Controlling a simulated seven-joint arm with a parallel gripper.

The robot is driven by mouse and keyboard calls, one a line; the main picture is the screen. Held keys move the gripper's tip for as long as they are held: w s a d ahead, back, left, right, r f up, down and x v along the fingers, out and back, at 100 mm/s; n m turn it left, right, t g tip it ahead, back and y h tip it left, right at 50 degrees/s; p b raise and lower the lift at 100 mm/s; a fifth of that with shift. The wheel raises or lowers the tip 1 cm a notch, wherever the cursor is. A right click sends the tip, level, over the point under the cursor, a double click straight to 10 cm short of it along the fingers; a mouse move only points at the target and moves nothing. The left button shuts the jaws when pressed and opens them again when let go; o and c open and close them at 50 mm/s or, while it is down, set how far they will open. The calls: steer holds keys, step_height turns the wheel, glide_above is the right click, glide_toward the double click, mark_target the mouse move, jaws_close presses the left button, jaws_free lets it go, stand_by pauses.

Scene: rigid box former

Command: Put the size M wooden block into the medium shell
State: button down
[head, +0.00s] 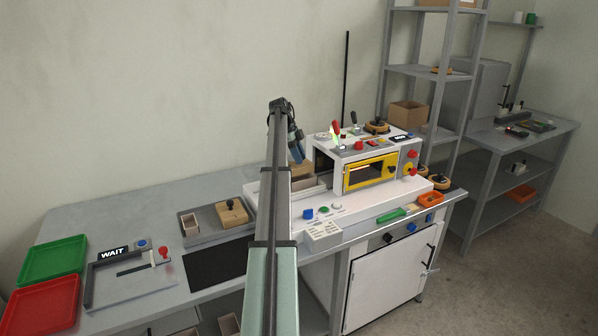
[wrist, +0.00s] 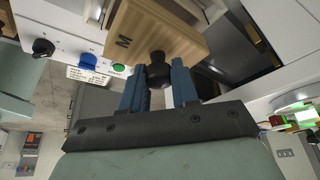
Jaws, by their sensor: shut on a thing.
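The wooden block marked M (wrist: 155,35) fills the top middle of the wrist view. My gripper (wrist: 158,80) is shut on the block's black knob (wrist: 158,68), with a blue finger on each side. In the head view my gripper (head: 297,150) is by the left end of the white machine, largely hidden by my arm. A tan wooden piece (head: 303,170) shows just below it, probably the held block. I cannot make out the medium shell; my arm and the block may cover it. Whether the block touches anything beneath is not clear.
A grey tray (head: 205,236) holds a small open shell (head: 190,224) and another knobbed block (head: 232,212). The white machine (head: 352,150) has a yellow-framed window and controls. Green (head: 52,262) and red (head: 42,306) trays lie at left. A dark mat (head: 215,265) is clear.

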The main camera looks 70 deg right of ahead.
mark_target(299, 168)
steer(key=shift+f, duration=2.8)
steer(key=shift+f, duration=0.1)
steer(key=c, duration=0.8)
jaws_free()
steer(key=shift+c, duration=0.2)
steer(key=v, duration=1.2)
